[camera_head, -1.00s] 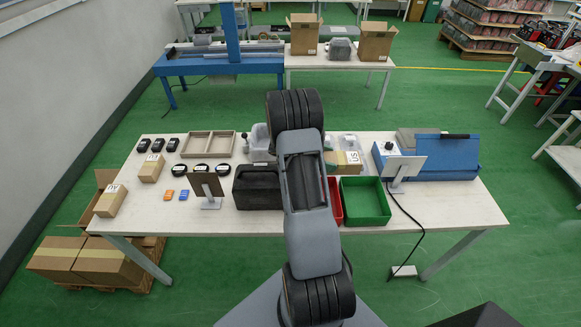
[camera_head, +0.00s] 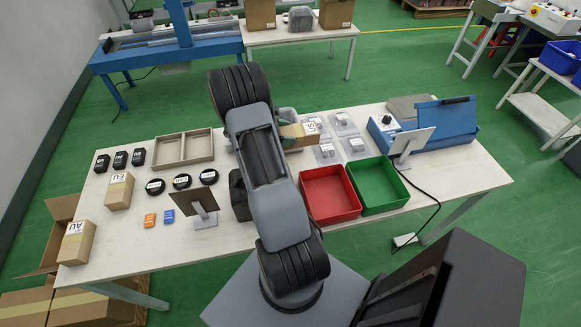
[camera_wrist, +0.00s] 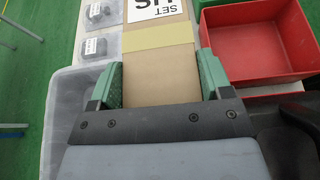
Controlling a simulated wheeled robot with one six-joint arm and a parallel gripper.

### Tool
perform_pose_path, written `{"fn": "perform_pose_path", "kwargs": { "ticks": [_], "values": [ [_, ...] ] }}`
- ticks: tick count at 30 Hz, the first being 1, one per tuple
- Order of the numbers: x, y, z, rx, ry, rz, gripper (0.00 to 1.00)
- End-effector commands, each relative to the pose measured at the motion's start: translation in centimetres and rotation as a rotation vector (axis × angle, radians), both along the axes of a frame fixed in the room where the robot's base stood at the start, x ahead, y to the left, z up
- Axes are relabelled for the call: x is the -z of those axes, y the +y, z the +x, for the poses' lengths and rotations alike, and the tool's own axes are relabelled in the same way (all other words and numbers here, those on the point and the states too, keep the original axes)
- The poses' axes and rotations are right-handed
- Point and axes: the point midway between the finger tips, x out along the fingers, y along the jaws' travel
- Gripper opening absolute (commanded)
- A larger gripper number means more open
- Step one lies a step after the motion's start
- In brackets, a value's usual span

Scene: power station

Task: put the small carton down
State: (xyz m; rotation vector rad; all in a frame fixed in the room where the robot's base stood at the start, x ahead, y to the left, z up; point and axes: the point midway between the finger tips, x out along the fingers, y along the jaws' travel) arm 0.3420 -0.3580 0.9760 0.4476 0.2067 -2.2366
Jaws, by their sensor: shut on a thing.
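The small brown carton (camera_wrist: 157,62) has yellow tape and a white label reading "SET US". My gripper (camera_wrist: 160,80) is shut on it, with a green finger pressed to each side. In the head view the carton (camera_head: 300,133) shows behind my arm, its label end to the right, above the middle of the table. I cannot tell how high the carton is above the table.
A clear grey bin (camera_wrist: 60,108) lies left of my gripper in the wrist view. A red tray (camera_head: 331,214) and a green tray (camera_head: 380,206) stand on the white table (camera_head: 260,252). Cartons marked EU (camera_head: 118,192) and AU (camera_head: 76,243) stand left. Clear packs (camera_head: 355,145) lie behind the trays.

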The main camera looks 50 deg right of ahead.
Motion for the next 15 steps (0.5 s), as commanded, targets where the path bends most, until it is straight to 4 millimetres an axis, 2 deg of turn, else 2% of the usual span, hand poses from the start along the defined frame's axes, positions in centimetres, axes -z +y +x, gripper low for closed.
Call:
{"fn": "perform_pose_path", "kwargs": {
  "ticks": [2, 11, 15],
  "values": [
    [1.6, 0.0, 0.0, 0.0, 0.0, -0.001, 0.38],
    [4.5, 0.0, 0.1, -0.001, 0.001, 0.0, 0.38],
    [6.7, 0.0, 0.0, -0.002, 0.004, 0.002, 0.38]
  ]
}}
